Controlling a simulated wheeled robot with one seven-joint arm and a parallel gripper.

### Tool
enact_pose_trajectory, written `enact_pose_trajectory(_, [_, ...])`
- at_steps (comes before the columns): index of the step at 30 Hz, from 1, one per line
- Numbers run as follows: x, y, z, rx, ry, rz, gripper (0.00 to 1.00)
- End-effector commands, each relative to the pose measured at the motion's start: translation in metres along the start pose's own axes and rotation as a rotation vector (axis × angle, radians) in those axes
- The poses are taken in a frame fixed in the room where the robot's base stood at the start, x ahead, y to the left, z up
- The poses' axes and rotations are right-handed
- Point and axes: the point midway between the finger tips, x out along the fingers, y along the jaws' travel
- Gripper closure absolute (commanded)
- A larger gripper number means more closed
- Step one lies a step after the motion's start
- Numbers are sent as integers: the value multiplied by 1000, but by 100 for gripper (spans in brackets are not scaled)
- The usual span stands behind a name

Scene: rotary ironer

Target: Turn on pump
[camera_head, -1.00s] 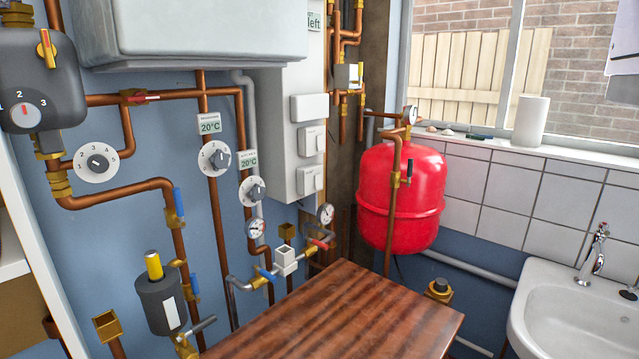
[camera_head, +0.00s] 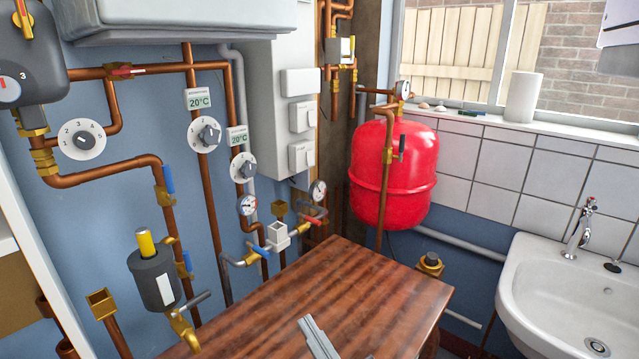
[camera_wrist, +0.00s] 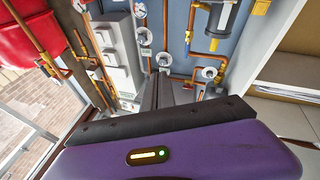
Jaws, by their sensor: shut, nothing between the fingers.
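The dark grey pump (camera_head: 36,52) is at the upper left of the head view, cut off by the left edge. Its round dial (camera_head: 8,90) is partly out of frame, with a red mark and the number 3 showing. My gripper (camera_head: 306,322) is at the bottom of the head view, in front of the wooden top, well right of and below the pump. In the wrist view its dark fingers (camera_wrist: 165,92) are together, with nothing between them. I cannot pick out the pump in the wrist view.
A wooden top (camera_head: 360,290) lies below the pipes. A numbered dial (camera_head: 83,139), a black canister (camera_head: 154,277) and valves line the blue wall. Two white switches (camera_head: 303,112) are on a white box. A red tank (camera_head: 390,172) and a sink (camera_head: 565,300) are at right.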

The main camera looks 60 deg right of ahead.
Motion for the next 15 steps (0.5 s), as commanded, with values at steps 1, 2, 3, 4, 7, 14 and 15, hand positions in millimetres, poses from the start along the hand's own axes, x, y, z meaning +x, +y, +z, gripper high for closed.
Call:
enact_pose_trajectory(1, [16,10,-2,-33,37,27,100])
enact_pose_trajectory(2, [25,15,-4,-54,58,38,100])
enact_pose_trajectory(3, [36,22,-6,-80,84,53,100])
enact_pose_trajectory(4, [44,28,-8,-101,103,64,100])
enact_pose_trajectory(7, [71,46,-14,-177,166,96,100])
enact_pose_trajectory(14, [129,93,-33,-372,295,143,100])
enact_pose_trajectory(15, [139,101,-37,-409,315,147,100])
